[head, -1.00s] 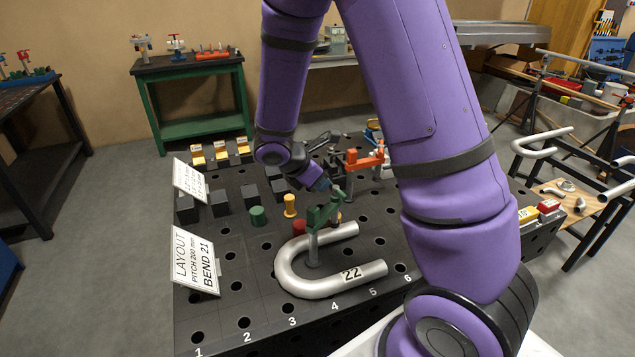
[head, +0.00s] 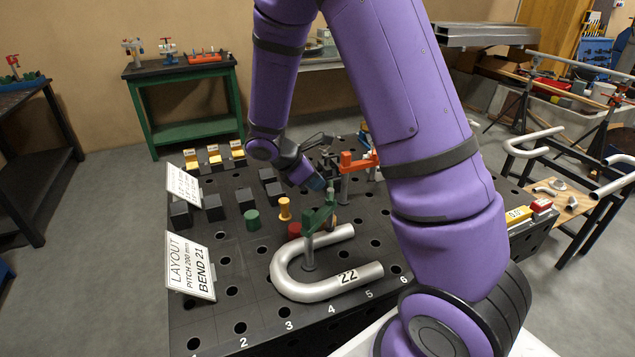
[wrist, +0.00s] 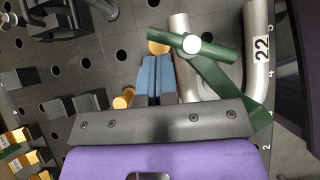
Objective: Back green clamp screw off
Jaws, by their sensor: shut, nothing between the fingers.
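The green clamp (head: 318,217) stands on a post inside the bend of the silver U-shaped tube (head: 328,291) marked 22. In the wrist view, its green screw handle (wrist: 217,49) lies crosswise at the end of the clamp's arm, with a pale round end (wrist: 191,45) showing. My gripper (head: 320,185) is close beside the top of the clamp; its blue fingers also show in the wrist view (wrist: 156,62). The fingers are shut and empty, to the left of the handle in that view. Whether they touch it I cannot tell. The screw's lower tip is hidden.
A yellow peg (head: 284,209), a green cylinder (head: 252,220) and several black blocks (head: 213,208) stand to the left on the perforated black table (head: 240,262). A layout sign (head: 190,266) is at the left edge.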

